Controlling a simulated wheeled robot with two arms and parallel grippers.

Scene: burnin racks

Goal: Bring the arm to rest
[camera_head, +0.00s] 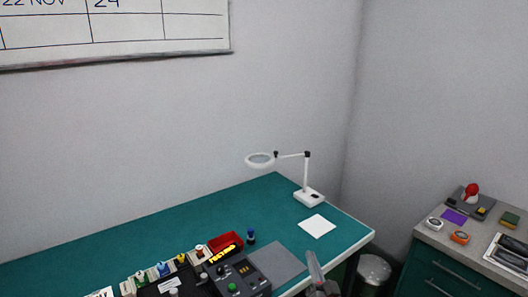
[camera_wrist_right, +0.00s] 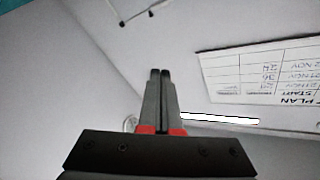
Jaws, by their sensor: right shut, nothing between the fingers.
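My right gripper (camera_head: 314,268) shows at the bottom of the head view, in front of the green bench's right front edge. In the right wrist view its two dark fingers (camera_wrist_right: 160,76) with red bases are together, with nothing between them. My left gripper is not in the head view.
The green bench (camera_head: 140,235) holds a grey device (camera_head: 238,277), a red tray (camera_head: 226,241), a grey mat (camera_head: 277,264), a white sheet (camera_head: 317,226) and a magnifier lamp (camera_head: 306,180). A bin (camera_head: 374,268) stands between bench and drawer cabinet (camera_head: 450,270). A whiteboard (camera_head: 130,30) hangs behind.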

